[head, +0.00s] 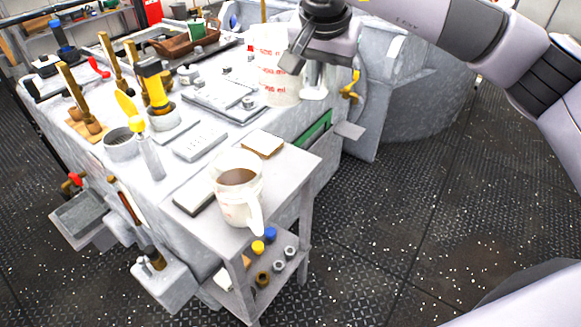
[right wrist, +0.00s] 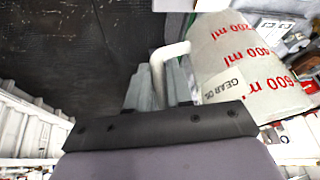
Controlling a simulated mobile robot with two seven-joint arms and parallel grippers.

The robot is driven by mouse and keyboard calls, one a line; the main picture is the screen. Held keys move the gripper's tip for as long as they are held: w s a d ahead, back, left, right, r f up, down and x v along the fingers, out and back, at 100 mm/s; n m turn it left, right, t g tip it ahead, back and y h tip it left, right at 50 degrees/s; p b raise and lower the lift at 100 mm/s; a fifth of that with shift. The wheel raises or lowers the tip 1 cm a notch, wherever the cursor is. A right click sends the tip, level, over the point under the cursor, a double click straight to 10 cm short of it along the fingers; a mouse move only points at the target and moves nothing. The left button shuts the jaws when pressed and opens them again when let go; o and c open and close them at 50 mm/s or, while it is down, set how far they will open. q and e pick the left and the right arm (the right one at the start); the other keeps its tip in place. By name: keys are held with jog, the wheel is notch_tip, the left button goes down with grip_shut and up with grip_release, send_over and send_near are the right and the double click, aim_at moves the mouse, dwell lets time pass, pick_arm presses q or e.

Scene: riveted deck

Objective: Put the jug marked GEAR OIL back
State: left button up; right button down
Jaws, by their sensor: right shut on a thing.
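The jug marked GEAR OIL (right wrist: 238,72) fills the upper right of the right wrist view, with red millilitre marks and a pale handle. In the head view the same white jug (head: 273,72) is at the far right end of the grey workbench, its handle to the right. My right gripper (head: 298,52) reaches it from above and is shut on it; the exact grip is partly hidden. I cannot tell whether its base touches the bench. A similar jug (head: 228,203) with brown liquid stands on the small side table. My left gripper is not in view.
The side table (head: 182,228) also holds a cream-topped block (head: 262,143) and a dark flat pad (head: 193,197). The workbench (head: 80,140) is crowded with tools, a yellow-black lamp (head: 155,85) and metal plates. The patterned floor at right is open.

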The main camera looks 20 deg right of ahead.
jog(key=shift+w+d+r+m, duration=0.25)
jog(key=shift+d+m, duration=0.05)
jog(key=shift+d, duration=0.3)
notch_tip(320, 180, down, 20)
jog(key=b, duration=0.1)
jog(key=shift+d+r+b, duration=0.15)
jog(key=shift+d+b, duration=0.05)
jog(key=shift+b, duration=0.1)
jog(key=shift+w, duration=0.1)
jog(key=c, duration=1)
grip_release()
